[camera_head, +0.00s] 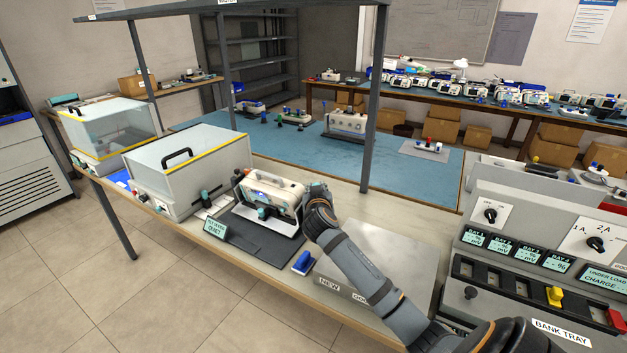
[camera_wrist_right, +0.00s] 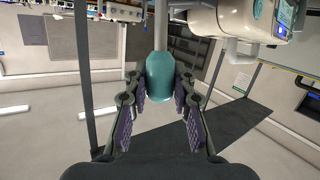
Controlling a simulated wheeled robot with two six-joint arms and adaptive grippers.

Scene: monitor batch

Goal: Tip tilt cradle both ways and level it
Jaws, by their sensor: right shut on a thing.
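The tilt cradle (camera_head: 287,229) is a pale tray on a dark grey mat, holding a white monitor (camera_head: 284,188) with a blue screen. I cannot tell its exact tilt. My right gripper (camera_wrist_right: 160,95) is shut on a teal knob (camera_wrist_right: 160,76) on a pale stem. In the head view my right arm reaches the right side of the monitor; its fingers and the held knob are hidden there. The monitor also shows at the upper right of the wrist view (camera_wrist_right: 228,17). A small display (camera_head: 216,229) in front appears to read "QUIET". My left gripper is not in view.
A clear box with a black handle (camera_head: 180,158) stands left of the cradle. A grey charging bank (camera_head: 545,235) stands at the right. A shelf post (camera_head: 377,105) rises behind my right arm.

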